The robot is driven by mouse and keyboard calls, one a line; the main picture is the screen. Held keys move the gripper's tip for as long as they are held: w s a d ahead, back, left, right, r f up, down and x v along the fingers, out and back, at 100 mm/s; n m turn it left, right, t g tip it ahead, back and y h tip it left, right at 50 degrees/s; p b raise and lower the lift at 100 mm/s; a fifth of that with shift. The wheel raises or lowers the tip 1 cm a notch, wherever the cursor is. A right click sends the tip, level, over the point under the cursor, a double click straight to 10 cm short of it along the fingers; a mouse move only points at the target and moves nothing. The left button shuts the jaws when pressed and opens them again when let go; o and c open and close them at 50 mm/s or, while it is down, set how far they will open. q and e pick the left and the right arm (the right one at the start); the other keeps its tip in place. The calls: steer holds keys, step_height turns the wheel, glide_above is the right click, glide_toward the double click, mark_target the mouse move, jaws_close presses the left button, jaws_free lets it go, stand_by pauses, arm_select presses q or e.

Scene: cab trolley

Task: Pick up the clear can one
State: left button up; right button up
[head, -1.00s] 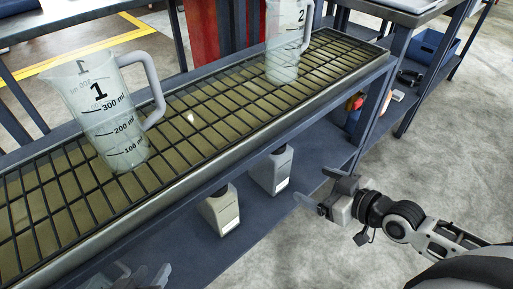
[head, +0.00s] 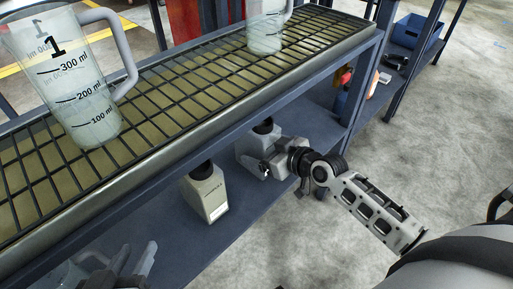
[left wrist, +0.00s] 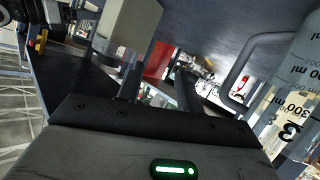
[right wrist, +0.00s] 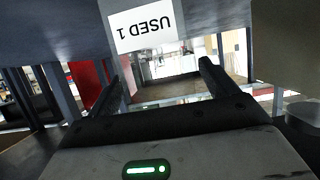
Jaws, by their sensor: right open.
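Two pale cans with black caps stand on the lower shelf: a nearer one (head: 206,193) and a farther one (head: 247,146). Their front print is too small to read. My right gripper (head: 261,169) is open at the front of the farther can, partly covering it. A "USED 1" label (right wrist: 141,26) shows upside down in the right wrist view, with a pale can (right wrist: 290,45) on the right. Nothing is between those fingers. My left gripper (head: 137,256) is open and empty at the lower left, and a pale can (left wrist: 128,30) shows beyond its fingers.
Jug 1 (head: 80,75) and another clear jug (head: 264,32) stand on the upper grate (head: 170,110), above the lower shelf (head: 180,255). A jug marked 3 (left wrist: 295,105) is close beside my left gripper. Open floor lies to the right.

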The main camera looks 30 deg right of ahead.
mark_target(266, 122)
steer(key=shift+w+a+f, duration=0.2)
steer(key=shift+w+f, duration=0.05)
steer(key=shift+w, duration=0.25)
arm_select(q)
steer(key=shift+s+d+r, duration=0.1)
steer(key=shift+s+r, duration=0.2)
